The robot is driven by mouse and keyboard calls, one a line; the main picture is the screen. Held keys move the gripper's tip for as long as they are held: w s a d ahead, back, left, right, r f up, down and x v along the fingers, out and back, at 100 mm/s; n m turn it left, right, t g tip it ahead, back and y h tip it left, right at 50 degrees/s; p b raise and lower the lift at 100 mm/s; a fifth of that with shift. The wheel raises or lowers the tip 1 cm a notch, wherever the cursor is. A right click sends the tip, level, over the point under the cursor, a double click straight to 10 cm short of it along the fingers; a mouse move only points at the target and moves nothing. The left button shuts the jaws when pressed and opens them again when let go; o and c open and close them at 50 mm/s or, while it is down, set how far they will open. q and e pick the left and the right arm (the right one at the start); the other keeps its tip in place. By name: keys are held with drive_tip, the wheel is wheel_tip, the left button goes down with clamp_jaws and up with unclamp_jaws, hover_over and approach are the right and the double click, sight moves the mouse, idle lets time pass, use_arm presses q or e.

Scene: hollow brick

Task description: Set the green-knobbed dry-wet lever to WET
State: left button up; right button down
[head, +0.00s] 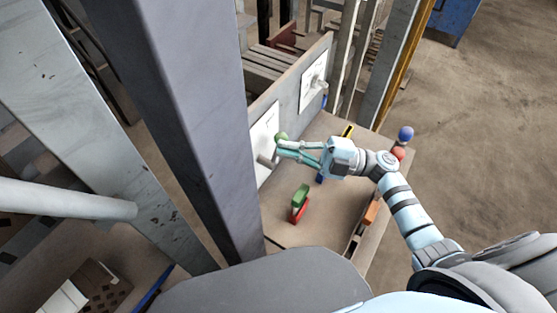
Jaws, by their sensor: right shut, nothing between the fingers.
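The green knob (282,135) of the lever shows just above my right gripper's fingertips, in front of a white plate (262,150) on the upright grey panel. The lever's arm and the DRY and WET marks are too small or hidden to read, so I cannot tell its setting. My right gripper (279,148) is shut and empty, with its fingers pointing left at the plate, close below the knob. I cannot tell whether it touches the knob. My left gripper is not in view.
A second white plate (313,80) with a lever is farther back on the panel. A green block (300,195) on a red piece lies on the brown bench (278,228). Blue (406,133) and red (398,153) balls are near its right edge. A thick grey post (195,110) stands left.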

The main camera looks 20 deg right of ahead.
use_arm(q)
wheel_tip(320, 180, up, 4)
drive_tip(key=p, duration=0.4)
use_arm(e)
wheel_tip(320, 180, up, 2)
drive_tip(key=s+a, duration=0.2)
drive_tip(key=s, duration=0.1)
use_arm(q)
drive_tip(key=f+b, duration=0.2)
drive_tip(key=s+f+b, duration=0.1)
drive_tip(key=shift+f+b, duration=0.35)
drive_tip(key=shift+b, duration=0.05)
use_arm(e)
drive_tip(key=v, duration=1)
drive_tip(key=shift+w+f, duration=0.15)
drive_tip(key=shift+a, duration=0.1)
